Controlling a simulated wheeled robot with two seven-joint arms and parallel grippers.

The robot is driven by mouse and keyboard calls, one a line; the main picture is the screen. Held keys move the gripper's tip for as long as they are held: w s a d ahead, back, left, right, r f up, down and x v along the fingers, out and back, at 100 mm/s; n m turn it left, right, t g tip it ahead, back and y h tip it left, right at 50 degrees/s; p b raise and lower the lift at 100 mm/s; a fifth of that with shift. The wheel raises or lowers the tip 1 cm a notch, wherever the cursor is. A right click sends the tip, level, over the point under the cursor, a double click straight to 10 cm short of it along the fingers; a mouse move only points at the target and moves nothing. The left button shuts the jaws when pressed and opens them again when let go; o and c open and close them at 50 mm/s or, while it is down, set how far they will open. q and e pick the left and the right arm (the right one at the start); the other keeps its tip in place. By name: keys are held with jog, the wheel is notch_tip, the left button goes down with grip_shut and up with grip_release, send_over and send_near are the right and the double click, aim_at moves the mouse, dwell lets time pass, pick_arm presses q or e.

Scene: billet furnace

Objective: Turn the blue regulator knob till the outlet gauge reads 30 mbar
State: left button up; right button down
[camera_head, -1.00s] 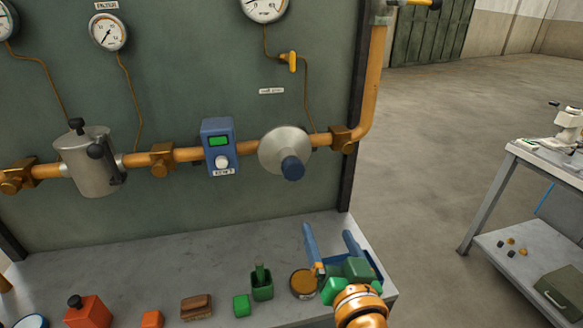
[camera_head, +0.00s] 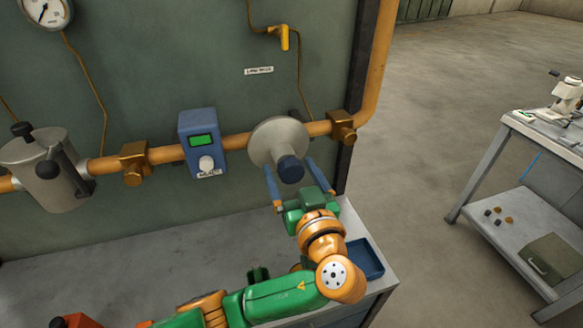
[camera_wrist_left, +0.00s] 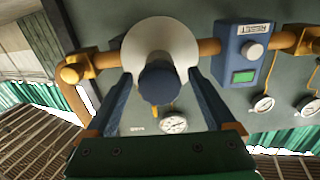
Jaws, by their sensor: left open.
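The blue regulator knob (camera_head: 290,168) sticks out of the grey regulator disc (camera_head: 270,138) on the orange pipe. My left gripper (camera_head: 289,180) is open just in front of and below the knob. In the left wrist view the knob (camera_wrist_left: 160,83) lies between the two open blue fingers (camera_wrist_left: 160,95), with gaps on both sides; I cannot tell whether the fingertips reach past its face. A small white gauge (camera_wrist_left: 173,124) shows in the wrist view, too small to read. The outlet gauge cannot be made out in the head view. My right gripper is out of view.
A blue box with a green display (camera_head: 202,140) sits on the pipe left of the regulator. A yellow valve handle (camera_head: 284,37) is above. A blue tray (camera_head: 366,258) lies on the bench (camera_head: 120,255). A side table (camera_head: 520,205) stands at the right.

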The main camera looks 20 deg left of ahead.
pick_arm(q)
jog(key=shift+s+d, duration=0.15)
jog(key=shift+s, duration=0.05)
jog(key=c, duration=1.4)
jog(key=m, duration=0.3)
jog(key=shift+r+p, duration=0.1)
jog(key=shift+p, duration=0.3)
jog(key=m+p, duration=0.1)
jog(key=m, duration=0.1)
jog(key=shift+m, duration=0.4)
jog(key=m+p, duration=0.3)
jog(key=m, duration=0.2)
jog(key=shift+m, duration=0.4)
